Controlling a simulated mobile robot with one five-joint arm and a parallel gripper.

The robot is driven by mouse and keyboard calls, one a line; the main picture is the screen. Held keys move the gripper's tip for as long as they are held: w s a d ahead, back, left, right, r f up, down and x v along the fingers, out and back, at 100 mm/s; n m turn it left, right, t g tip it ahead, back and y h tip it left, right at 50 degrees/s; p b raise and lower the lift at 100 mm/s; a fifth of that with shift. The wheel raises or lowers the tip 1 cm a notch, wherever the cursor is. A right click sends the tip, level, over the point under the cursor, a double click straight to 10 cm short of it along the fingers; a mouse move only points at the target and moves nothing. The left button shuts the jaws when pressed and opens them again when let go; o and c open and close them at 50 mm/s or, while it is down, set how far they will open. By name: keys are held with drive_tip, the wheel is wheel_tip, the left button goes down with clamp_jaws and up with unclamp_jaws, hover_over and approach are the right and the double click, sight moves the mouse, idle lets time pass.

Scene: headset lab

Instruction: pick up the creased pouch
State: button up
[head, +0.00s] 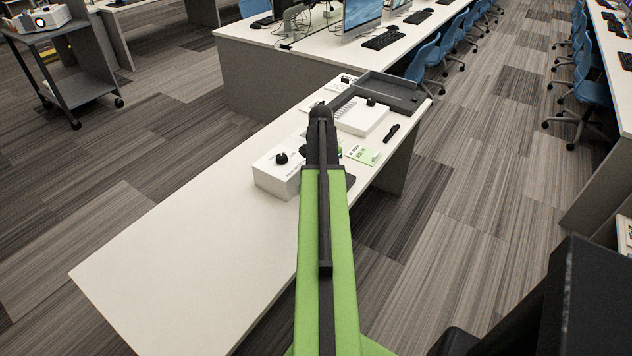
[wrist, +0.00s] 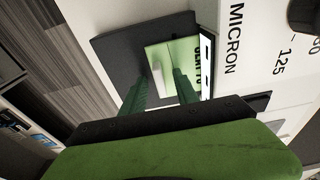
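My gripper (wrist: 160,77) shows in the wrist view with its two green fingers apart and nothing held between them. A dark flat piece (wrist: 118,46) lies beyond the fingertips, with a pale green printed piece (wrist: 158,62) over it. I cannot tell whether either is the creased pouch, and no creases show clearly. In the head view, the dark piece (head: 350,180) shows partly beside my arm. My arm hides the table directly under my gripper.
A white box (head: 277,177) with a black knob stands left of my arm. A green and white card (head: 362,154), a black pen-like object (head: 391,133), a pale box (head: 362,118) and a dark tray (head: 388,92) lie farther on. The near white tabletop (head: 190,255) is clear.

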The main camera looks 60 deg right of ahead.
drive_tip(key=shift+r, duration=0.1)
drive_tip(key=shift+c, duration=0.3)
clamp_jaws()
drive_tip(key=shift+w+a+r, duration=0.1)
